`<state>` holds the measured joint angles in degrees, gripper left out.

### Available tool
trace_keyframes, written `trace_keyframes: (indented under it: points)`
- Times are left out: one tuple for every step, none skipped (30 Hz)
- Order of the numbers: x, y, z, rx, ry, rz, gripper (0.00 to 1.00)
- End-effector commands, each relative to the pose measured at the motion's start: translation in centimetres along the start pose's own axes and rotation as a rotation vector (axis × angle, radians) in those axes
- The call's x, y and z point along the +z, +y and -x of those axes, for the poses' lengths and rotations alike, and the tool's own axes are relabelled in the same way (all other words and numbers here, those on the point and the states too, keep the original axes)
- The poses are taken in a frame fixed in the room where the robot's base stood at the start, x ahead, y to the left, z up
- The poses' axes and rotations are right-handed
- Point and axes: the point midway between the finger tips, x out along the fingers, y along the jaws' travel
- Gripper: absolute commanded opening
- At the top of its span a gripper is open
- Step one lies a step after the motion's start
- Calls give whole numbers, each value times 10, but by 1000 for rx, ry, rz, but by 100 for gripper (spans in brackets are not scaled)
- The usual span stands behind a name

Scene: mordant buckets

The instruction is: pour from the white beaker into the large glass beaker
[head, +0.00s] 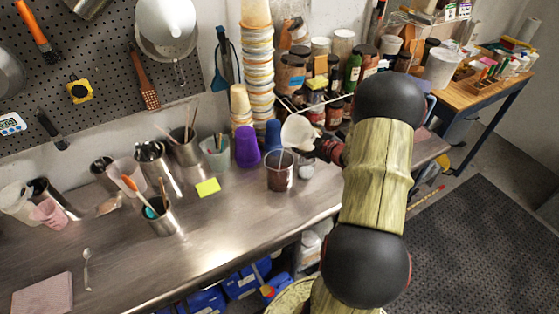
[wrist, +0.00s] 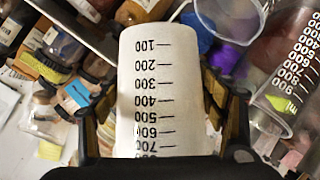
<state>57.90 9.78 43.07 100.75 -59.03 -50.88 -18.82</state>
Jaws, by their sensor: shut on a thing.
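The white beaker (head: 298,132) is in my gripper (head: 322,149), raised above the bench and tilted, its mouth toward the left. In the wrist view the white beaker (wrist: 150,90) fills the middle, its black scale facing the camera, with a finger of my gripper (wrist: 158,108) on each side. A clear glass beaker (head: 279,172) with dark brown-red contents or tint stands upright on the bench, just below and left of the white beaker. A clear beaker with a black scale (wrist: 290,75) shows at the right of the wrist view. The white beaker's inside is hidden there.
Purple (head: 246,146) and blue cups (head: 273,134) stand behind the glass beaker. A rack of jars (head: 320,105) is close behind my gripper. Metal tool pots (head: 157,217) stand to the left.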

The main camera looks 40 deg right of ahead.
Motion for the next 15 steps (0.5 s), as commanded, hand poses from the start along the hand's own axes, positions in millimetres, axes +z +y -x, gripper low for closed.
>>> trace_keyframes:
  points:
    - [-1,2,0,4,2,5,17]
    - [-1,2,0,5,1,6,17]
    - [-2,2,0,6,1,9,17]
    - [-2,2,0,6,0,11,17]
    - [-2,2,0,7,0,13,17]
    - [-2,2,0,8,0,15,17]
    - [-2,2,0,9,-1,18,17]
    - [-2,2,0,10,-1,20,17]
    - [-2,2,1,11,-2,23,17]
    - [-3,2,1,11,-2,25,17]
    - [-3,3,1,12,-2,27,17]
    - [-3,3,1,13,-3,29,17]
    - [-3,3,1,14,-3,30,17]
    - [-3,3,1,14,-3,32,17]
    - [-4,3,1,15,-4,33,17]
